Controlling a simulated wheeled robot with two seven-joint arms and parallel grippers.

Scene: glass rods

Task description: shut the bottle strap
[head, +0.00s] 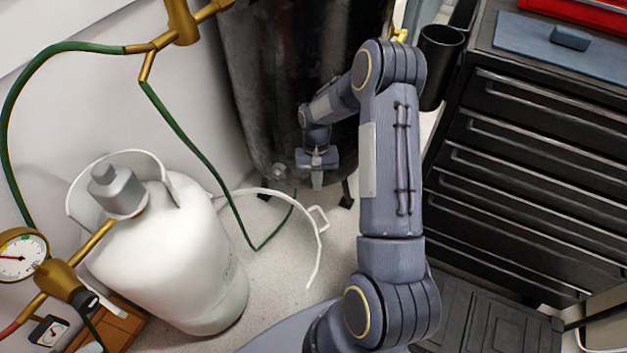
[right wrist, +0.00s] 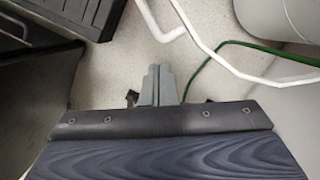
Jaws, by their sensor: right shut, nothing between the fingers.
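The white gas bottle (head: 185,250) stands at the left with a grey cap and a pale collar on top. The white bottle strap (head: 266,192) swings out open from behind the bottle, curving right and down over the floor, with a small loop handle (head: 319,217) near its free end. My right gripper (head: 317,183) points down beyond the handle, apart from it, shut and empty. In the right wrist view, the closed fingers (right wrist: 154,75) show with the strap (right wrist: 225,62) above and right of them. The bottle (right wrist: 292,15) shows at the upper right there. My left gripper is not in view.
A large dark cylinder (head: 275,80) stands behind my right gripper. A black drawer cabinet (head: 540,170) fills the right side. A green hose (head: 190,135) hangs between the brass fitting and the floor. A pressure gauge (head: 22,255) is at far left. Speckled floor is free around the strap.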

